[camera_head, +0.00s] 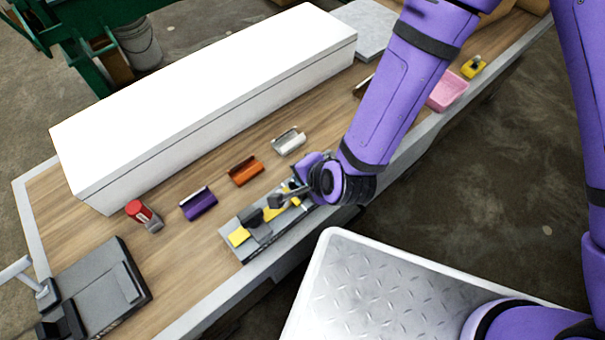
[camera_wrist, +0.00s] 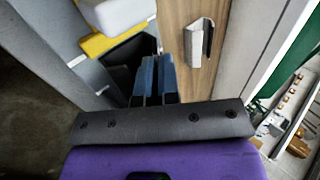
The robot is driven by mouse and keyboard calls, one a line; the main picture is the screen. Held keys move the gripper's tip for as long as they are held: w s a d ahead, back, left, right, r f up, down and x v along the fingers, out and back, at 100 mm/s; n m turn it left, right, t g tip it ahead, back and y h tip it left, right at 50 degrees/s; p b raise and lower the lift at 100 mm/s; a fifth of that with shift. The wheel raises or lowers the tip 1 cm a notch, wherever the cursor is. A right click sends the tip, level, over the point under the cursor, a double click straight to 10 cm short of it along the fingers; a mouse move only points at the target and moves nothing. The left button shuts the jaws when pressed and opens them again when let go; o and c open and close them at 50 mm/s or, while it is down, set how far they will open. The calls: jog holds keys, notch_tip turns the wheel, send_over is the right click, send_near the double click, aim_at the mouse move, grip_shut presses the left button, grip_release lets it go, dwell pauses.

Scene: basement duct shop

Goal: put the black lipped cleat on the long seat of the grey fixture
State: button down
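The grey fixture (camera_head: 262,238) lies along the bench's front edge, with yellow pads and dark upright blocks on it. My gripper (camera_head: 284,195) is low over its middle and right part, and my wrist hides its right end. In the wrist view, my gripper's two blue-grey fingers (camera_wrist: 155,78) stand close together. A black piece, apparently the black lipped cleat (camera_wrist: 122,76), shows at and left of the fingers, with black in the narrow gap. It is down beside the fixture's yellow pad (camera_wrist: 100,45). Whether it touches the seat is hidden.
Behind are a purple cleat (camera_head: 198,204), an orange cleat (camera_head: 245,171) and a white cleat (camera_head: 289,141). A long white box (camera_head: 200,105) fills the back. A red-topped tool (camera_head: 142,213) and grey machine (camera_head: 95,290) are left; a pink tray (camera_head: 447,92) is right.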

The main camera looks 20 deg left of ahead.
jog(key=c, duration=1.3)
grip_release()
jog(key=shift+f, duration=0.1)
jog(key=shift+c, duration=0.2)
jog(key=shift+v, duration=3.8)
jog(key=w+d+r+n+t+h, duration=0.1)
jog(key=w+d+r+n+h, duration=0.1)
jog(key=w+d+r, duration=0.7)
jog(key=w+d+r+n+t+h, duration=0.1)
jog(key=w+d+r+n, duration=0.1)
jog(key=w+d+r, duration=0.55)
jog(key=s+d+r+n+h, duration=0.1)
jog(key=s+d+r+h, duration=0.35)
jog(key=d+r, duration=0.9)
jog(key=s+d+r, duration=0.6)
jog(key=s+d, duration=0.4)
jog(key=s, duration=0.1)
jog(key=shift+s, duration=0.15)
